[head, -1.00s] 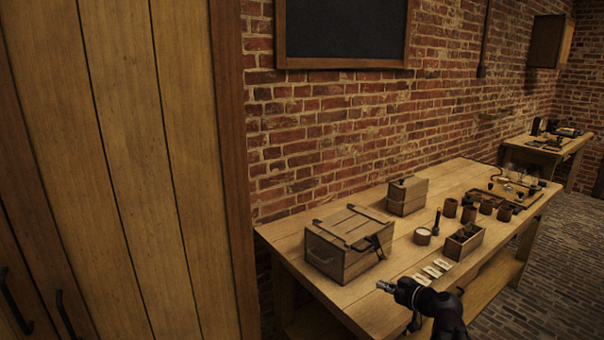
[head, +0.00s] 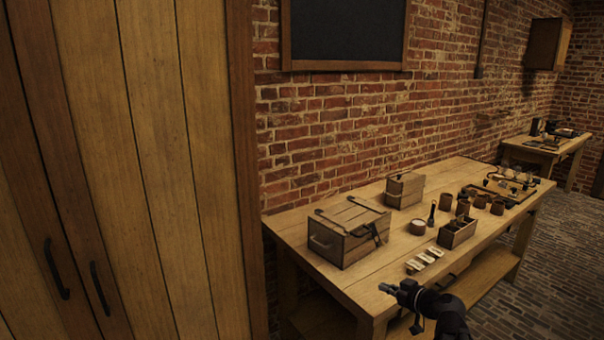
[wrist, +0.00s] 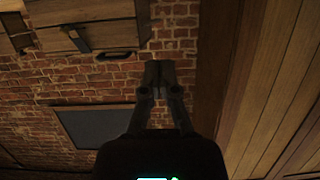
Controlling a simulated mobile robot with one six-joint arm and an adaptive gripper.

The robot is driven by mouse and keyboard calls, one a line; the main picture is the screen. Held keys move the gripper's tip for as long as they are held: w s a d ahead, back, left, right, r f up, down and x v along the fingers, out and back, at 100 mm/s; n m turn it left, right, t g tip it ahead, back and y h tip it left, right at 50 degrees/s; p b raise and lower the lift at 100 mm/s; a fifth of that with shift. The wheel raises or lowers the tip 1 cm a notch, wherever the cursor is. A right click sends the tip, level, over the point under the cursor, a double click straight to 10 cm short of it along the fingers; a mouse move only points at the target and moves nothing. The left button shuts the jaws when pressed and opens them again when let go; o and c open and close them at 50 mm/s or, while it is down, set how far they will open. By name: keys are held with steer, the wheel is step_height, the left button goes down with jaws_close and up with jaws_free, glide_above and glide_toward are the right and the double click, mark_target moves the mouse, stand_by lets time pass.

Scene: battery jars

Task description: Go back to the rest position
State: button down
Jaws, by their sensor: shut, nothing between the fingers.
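My gripper (head: 386,289) is shut and empty. In the head view it is at the lower middle, in front of the near edge of the wooden table (head: 300,236), pointing left. In the wrist view my gripper (wrist: 158,68) has its fingers together against the brick wall, with nothing between them. The wrist view looks upside down, with the dark board (wrist: 92,126) low and a wooden chest (wrist: 95,38) at the top.
On the table stand a large wooden chest (head: 338,246), a smaller box (head: 404,190), an open divided box (head: 457,233), pale cards (head: 424,260), a white-topped jar (head: 417,228) and several brown jars (head: 480,201). A tall wooden cabinet (head: 150,170) fills the left.

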steer(key=s+a+f+m+g+h, duration=0.2)
steer(key=s+a+f+g, duration=0.4)
steer(key=a+f, duration=0.15)
steer(key=s+f+m+g+h, duration=0.5)
steer(key=s+f+g+h, duration=0.1)
steer(key=s, duration=0.3)
step_height(320, 180, up, 13)
steer(key=p, duration=1.3)
steer(key=shift+w+d+r, duration=0.2)
steer(key=shift+d, duration=0.2)
steer(key=shift+w+f, duration=0.1)
steer(key=shift+w, duration=0.05)
